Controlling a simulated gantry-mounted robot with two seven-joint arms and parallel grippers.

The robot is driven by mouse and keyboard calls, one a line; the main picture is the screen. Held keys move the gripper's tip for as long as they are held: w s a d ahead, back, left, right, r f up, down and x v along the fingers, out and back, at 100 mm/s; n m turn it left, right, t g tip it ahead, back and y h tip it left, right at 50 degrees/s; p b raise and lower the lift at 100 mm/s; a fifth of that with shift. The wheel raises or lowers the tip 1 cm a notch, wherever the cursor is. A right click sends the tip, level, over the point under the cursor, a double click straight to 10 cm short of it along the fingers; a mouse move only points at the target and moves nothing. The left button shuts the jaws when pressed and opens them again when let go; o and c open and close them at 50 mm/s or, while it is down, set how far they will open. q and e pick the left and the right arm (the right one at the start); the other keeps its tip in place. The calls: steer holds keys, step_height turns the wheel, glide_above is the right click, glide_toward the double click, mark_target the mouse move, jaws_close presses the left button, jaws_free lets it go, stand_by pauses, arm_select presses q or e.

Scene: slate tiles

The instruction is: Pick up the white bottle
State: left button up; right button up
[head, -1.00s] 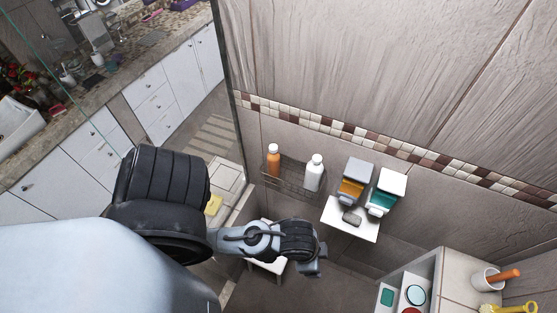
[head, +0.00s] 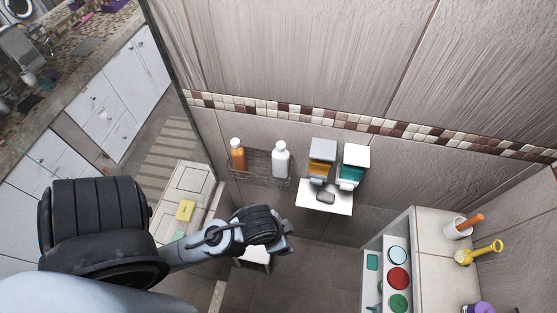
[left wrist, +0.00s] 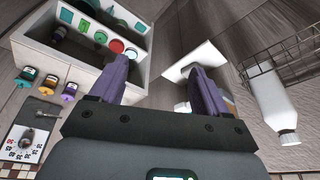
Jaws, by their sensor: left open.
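The white bottle (head: 280,160) stands upright in a wire wall basket (head: 255,167), beside an orange bottle (head: 238,156). In the left wrist view the white bottle (left wrist: 272,100) shows at the right, apart from the fingers, with its white cap toward the lower right. My left gripper (head: 290,238) is below the basket in the head view, not touching the bottle. In the left wrist view its two purple fingers (left wrist: 160,85) are apart with nothing held between them. My right gripper is in neither view.
A white shelf (head: 325,200) with two dispensers (head: 352,165) and a dark bar juts from the wall right of the basket. A tiled unit (head: 430,235) with several coloured items stands at the lower right. A white stool (head: 257,262) is behind my left arm.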

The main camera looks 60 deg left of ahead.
arm_select(q)
steer(key=shift+o, duration=0.3)
steer(key=shift+o, duration=1.3)
steer(key=shift+w, duration=0.1)
